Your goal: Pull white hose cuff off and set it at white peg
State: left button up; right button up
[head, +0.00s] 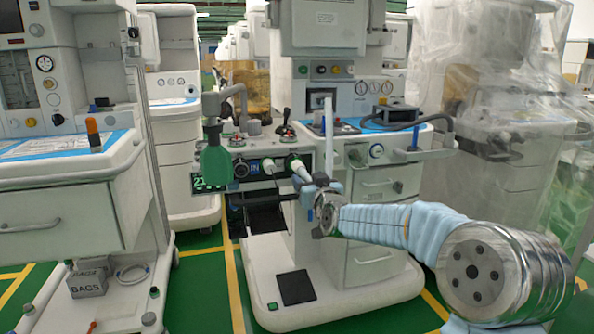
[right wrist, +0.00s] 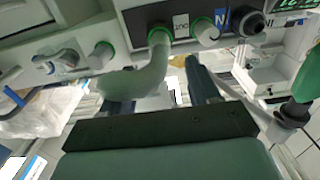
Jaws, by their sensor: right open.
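The white hose cuff (head: 300,169), with a green ring at its panel end, points out of the cart's front port panel. In the right wrist view the white cuff (right wrist: 154,62) still meets the panel at its green ring. My right gripper (head: 318,188) is at the cuff's outer end in the head view. In the wrist view its two fingers (right wrist: 160,85) are spread apart, and the cuff overlaps the finger on the left; contact is unclear. A tall white upright rod (head: 328,135), possibly the white peg, stands above the gripper. My left gripper is not in view.
A second white-and-green port fitting (head: 268,166) sits left of the cuff. An upright blue peg (head: 415,138) stands on the cart's right side. An orange-topped peg (head: 93,134) stands on the left cart.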

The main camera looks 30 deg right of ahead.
aim_at(301, 171)
jog(key=shift+w, duration=0.1)
jog(key=p+x, duration=0.3)
jog(key=x, duration=0.2)
jog(key=shift+r, duration=0.1)
jog(key=shift+x, duration=1.95)
jog(key=shift+b, duration=0.7)
jog(key=shift+c, duration=0.4)
grip_shut()
